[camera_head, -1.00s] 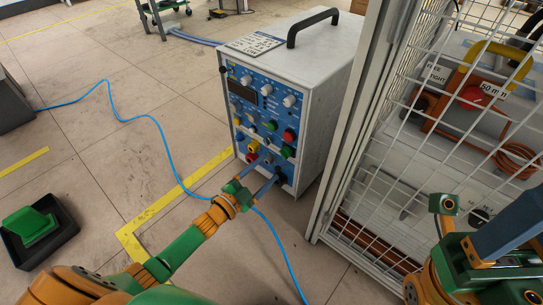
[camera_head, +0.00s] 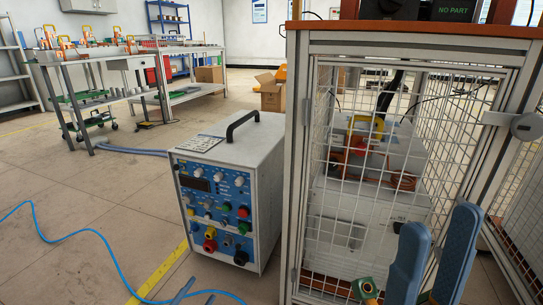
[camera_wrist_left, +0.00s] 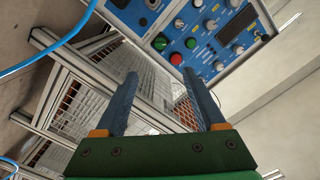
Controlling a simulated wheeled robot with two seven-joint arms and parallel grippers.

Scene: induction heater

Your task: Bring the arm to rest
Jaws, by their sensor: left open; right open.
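My left gripper (camera_head: 197,294) shows only its two blue fingertips at the bottom edge of the head view, in front of the power unit. In the left wrist view the left gripper (camera_wrist_left: 160,82) is open with nothing between its fingers. My right gripper (camera_head: 435,238) is at the lower right of the head view, its two blue fingers pointing up, apart and empty, in front of the mesh cabinet. Most of both arms is out of the head view.
A blue and white power unit (camera_head: 225,205) stands on the floor beside the mesh cabinet (camera_head: 302,165). The power unit's panel (camera_wrist_left: 225,45) fills the upper left wrist view. A blue cable (camera_head: 75,235) lies on the floor. Workbenches (camera_head: 130,62) stand far back; floor on the left is open.

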